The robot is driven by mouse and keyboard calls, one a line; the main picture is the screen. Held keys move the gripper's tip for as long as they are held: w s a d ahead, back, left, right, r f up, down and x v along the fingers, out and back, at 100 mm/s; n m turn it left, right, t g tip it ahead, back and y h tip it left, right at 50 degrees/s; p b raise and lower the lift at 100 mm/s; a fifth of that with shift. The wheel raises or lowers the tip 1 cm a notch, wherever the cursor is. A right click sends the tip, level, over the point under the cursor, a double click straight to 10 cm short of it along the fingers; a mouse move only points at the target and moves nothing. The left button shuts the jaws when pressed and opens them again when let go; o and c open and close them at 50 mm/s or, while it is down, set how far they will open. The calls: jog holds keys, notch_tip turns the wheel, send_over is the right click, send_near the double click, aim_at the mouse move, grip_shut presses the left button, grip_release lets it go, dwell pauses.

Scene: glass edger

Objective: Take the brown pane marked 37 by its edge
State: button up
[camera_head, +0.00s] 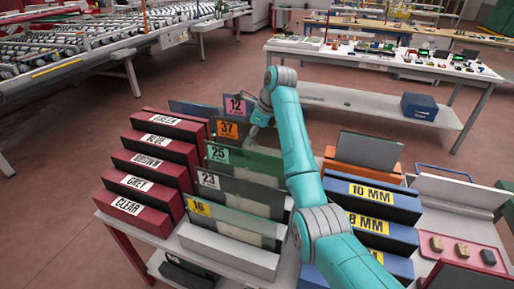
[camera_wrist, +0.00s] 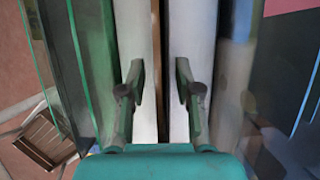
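The pane marked 37 (camera_head: 227,129), with an orange label, stands upright in the rack of numbered panes in the head view, between the panes marked 12 (camera_head: 235,106) and 25 (camera_head: 218,153). My gripper (camera_head: 254,131) is at the right part of its top edge, partly hidden by my arm. In the wrist view a thin brown pane edge (camera_wrist: 156,50) runs between the two fingers of my gripper (camera_wrist: 160,80). The fingers are apart, with a gap on either side of the edge. How deep they reach is hard to tell.
Panes marked 23 (camera_head: 208,180) and 16 (camera_head: 200,208) stand nearer in the rack. Red colour-named boxes (camera_head: 150,180) are at the left. Thickness-labelled boxes (camera_head: 371,194) stand right of my arm. A green pane (camera_wrist: 85,70) is close left of the fingers.

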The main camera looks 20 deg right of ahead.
jog(key=shift+c, duration=0.2)
grip_shut()
jog(key=shift+r, duration=0.15)
